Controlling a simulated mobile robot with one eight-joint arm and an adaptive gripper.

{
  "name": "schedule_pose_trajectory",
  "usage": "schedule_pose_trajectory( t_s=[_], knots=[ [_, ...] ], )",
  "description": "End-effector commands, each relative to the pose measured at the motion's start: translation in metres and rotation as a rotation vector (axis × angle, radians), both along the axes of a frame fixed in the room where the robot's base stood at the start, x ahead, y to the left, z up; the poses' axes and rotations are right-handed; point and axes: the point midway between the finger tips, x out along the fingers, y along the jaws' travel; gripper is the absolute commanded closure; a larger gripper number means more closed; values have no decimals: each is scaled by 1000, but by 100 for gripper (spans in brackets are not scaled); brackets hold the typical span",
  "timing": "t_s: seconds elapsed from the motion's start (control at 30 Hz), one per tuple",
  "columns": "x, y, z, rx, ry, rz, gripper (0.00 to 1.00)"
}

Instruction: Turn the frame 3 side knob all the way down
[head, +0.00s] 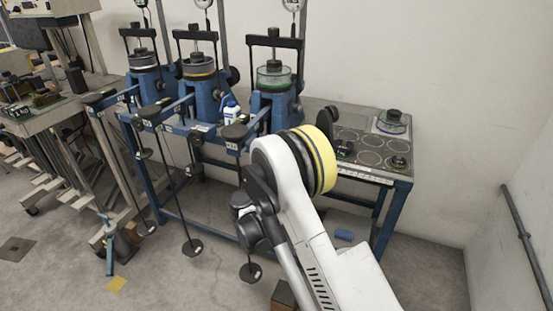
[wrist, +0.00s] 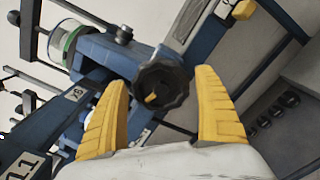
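Frame 3 (head: 272,100) is the rightmost of the three blue lever frames, with a green-ringed clear cell on it. In the wrist view its blue body (wrist: 105,55) fills the left and middle. The round black side knob (wrist: 162,86), with a lobed rim, shows between the fingers of my gripper (wrist: 163,78). The two yellow fingers are spread wide, one on each side of the knob, with visible gaps. I cannot tell the depth between fingertips and knob.
Two similar frames (head: 203,88) stand to the left. A bench (head: 398,172) with round plates and weights is at the right. Weight hangers (head: 251,270) hang below the levers. A white bottle (head: 230,108) stands beside frame 3. The floor at the right is mostly clear.

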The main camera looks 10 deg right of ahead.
Motion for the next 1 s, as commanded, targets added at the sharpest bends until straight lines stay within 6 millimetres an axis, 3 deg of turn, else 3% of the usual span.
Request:
schedule_pose_trajectory(
  t_s=[0.37,0.8,1.0],
  knots=[
    [-4,2,-1,4,-1,-1,19],
    [-46,33,-1,5,-1,0,19],
    [-50,35,-1,6,-2,-3,19]
  ],
)
